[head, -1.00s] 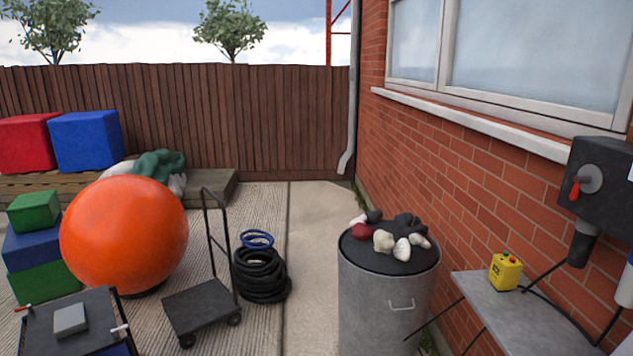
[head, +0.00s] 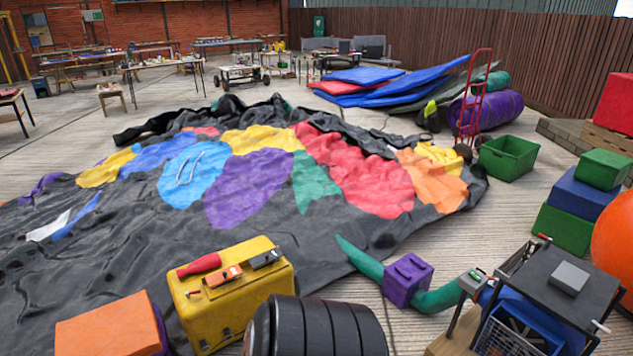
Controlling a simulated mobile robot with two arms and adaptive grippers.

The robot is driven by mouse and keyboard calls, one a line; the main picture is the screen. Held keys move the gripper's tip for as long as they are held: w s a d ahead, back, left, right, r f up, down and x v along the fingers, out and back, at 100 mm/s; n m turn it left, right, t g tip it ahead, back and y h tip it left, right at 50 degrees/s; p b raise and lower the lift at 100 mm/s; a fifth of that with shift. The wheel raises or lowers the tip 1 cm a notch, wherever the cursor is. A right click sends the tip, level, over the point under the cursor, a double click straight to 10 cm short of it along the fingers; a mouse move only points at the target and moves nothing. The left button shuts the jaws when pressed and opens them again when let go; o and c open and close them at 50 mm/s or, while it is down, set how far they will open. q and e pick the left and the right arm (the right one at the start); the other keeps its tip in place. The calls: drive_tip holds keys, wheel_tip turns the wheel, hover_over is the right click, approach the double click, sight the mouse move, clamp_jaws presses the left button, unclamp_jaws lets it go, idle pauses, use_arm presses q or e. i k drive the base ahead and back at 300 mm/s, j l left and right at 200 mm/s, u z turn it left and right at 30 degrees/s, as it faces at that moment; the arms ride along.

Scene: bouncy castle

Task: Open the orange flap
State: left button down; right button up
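A deflated bouncy castle (head: 315,225) lies spread flat and crumpled on the paving, black with coloured patches. An orange patch (head: 432,183) lies at its right end, beside a yellow one. An orange-topped block (head: 108,328) with a purple side stands at the lower left. I cannot tell which of these, if either, is the orange flap. Neither of my grippers is in view.
A yellow case (head: 235,305) with tools on top and a black ribbed cylinder (head: 315,328) stand in front. A green tube with a purple block (head: 407,280) leads to a blue machine (head: 510,320). A green crate (head: 508,157) and red hand truck (head: 474,105) stand at right. Workbenches line the back.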

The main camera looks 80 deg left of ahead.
sight(223, 276)
drive_tip(key=u, duration=3.4)
drive_tip(key=i, duration=1.2)
